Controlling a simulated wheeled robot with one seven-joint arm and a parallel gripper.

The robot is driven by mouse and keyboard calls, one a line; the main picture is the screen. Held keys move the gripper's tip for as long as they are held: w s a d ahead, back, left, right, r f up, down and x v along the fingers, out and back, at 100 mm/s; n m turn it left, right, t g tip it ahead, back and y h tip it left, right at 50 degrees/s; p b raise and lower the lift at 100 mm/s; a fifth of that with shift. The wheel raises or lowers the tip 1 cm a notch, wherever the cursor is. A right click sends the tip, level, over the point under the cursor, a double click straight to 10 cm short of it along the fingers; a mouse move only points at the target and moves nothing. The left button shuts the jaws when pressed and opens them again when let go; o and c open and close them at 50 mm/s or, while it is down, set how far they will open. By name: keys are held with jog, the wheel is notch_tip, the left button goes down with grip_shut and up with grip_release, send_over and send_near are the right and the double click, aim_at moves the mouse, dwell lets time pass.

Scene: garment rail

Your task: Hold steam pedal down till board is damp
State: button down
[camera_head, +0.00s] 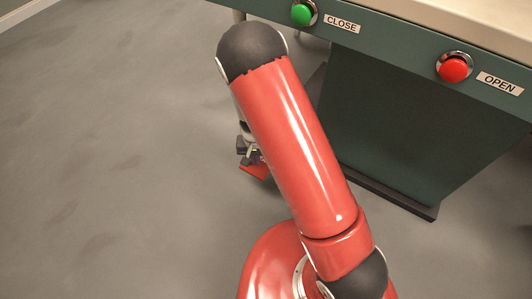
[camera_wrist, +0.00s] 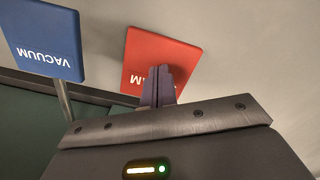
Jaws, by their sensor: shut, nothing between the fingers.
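The red pedal (camera_wrist: 160,55) is in the upper middle of the wrist view. Its upside-down label is partly covered by my fingers, and only the end of the word shows. My gripper (camera_wrist: 161,72) is shut and empty, with its fingertips over the near part of the red pedal. I cannot tell whether they touch it. In the head view, a corner of the red pedal (camera_head: 255,171) shows just below my gripper (camera_head: 250,156), mostly hidden behind my red arm. I cannot identify the board's damp surface in either view.
A blue pedal (camera_wrist: 45,40) labelled VACUUM stands on a metal stem to the left of the red one. A green cabinet (camera_head: 395,125) with a pale top carries a green CLOSE button (camera_head: 302,13) and a red OPEN button (camera_head: 453,68). Grey floor (camera_head: 110,150) at left is clear.

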aim_at(256, 169)
jog(key=shift+f+b, duration=2.3)
jog(key=shift+f, duration=1.1)
jog(key=shift+r, duration=0.1)
jog(key=shift+s, duration=0.1)
dwell(0.3)
jog(key=shift+r+p, duration=3.65)
jog(key=shift+r, duration=1.15)
